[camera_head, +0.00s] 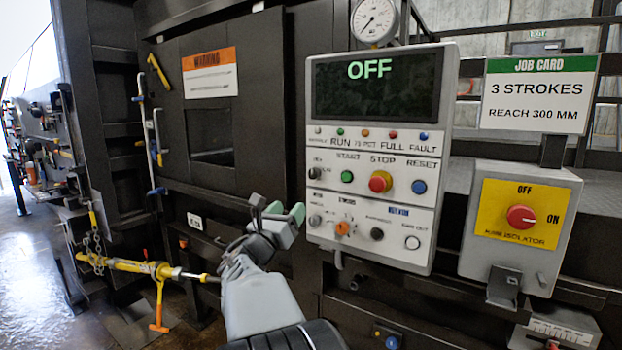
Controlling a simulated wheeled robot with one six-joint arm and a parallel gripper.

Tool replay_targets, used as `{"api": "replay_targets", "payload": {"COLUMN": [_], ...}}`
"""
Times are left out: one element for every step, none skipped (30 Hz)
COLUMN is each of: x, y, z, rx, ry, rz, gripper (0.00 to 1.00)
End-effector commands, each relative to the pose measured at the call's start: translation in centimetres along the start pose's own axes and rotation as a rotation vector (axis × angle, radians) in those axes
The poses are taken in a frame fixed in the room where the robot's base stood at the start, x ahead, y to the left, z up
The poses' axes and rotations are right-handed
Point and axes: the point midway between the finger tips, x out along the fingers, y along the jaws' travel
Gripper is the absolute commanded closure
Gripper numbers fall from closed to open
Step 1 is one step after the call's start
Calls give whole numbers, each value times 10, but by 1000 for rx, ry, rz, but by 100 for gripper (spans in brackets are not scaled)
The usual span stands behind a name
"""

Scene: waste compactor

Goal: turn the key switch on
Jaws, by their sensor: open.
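The grey control panel (372,255) stands upright in the middle, with a dark display (378,88) reading OFF in green. A small dark-and-silver switch (314,172) at the left of its button row looks like the key switch; its label is too small to read and its turn position cannot be told. Another small switch (315,220) sits below it, beside an orange selector knob (342,228). My gripper (284,210) is open and empty, left of the panel's lower left edge and below the likely key switch. It appears apart from the panel in the picture.
A green START button (347,176), red STOP button (380,181) and blue RESET button (419,187) share the row. A yellow isolator plate (500,195) with a red knob stands at right. The dark compactor door (262,100) is behind left, with a yellow ratchet bar (130,265) below.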

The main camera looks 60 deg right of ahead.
Motion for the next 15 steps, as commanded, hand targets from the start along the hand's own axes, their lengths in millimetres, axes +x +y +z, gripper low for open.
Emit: {"api": "replay_targets", "payload": {"x": [5,8,13,17,21,28,34,39,47,53,59,67,73,79,86], "y": [0,0,0,0,0,0,0,0,0,0,0,0,0,1,0], "z": [2,2,4,5,5,5,5,6,6,6,6,7,7,7,7], "rx": [-19,-26,-33,-36,-38,-37,-37,-37,-37,-37,-36,-35,-35,-35,-36], "ry": [-13,-18,-24,-27,-27,-27,-27,-27,-27,-26,-25,-26,-25,-26,-25], "rz": [2,2,2,3,3,2,2,3,2,3,3,2,3,4,3], "gripper": [39,39,39,39,39,39,39,39,39,39,39,39,39,39,39]}}
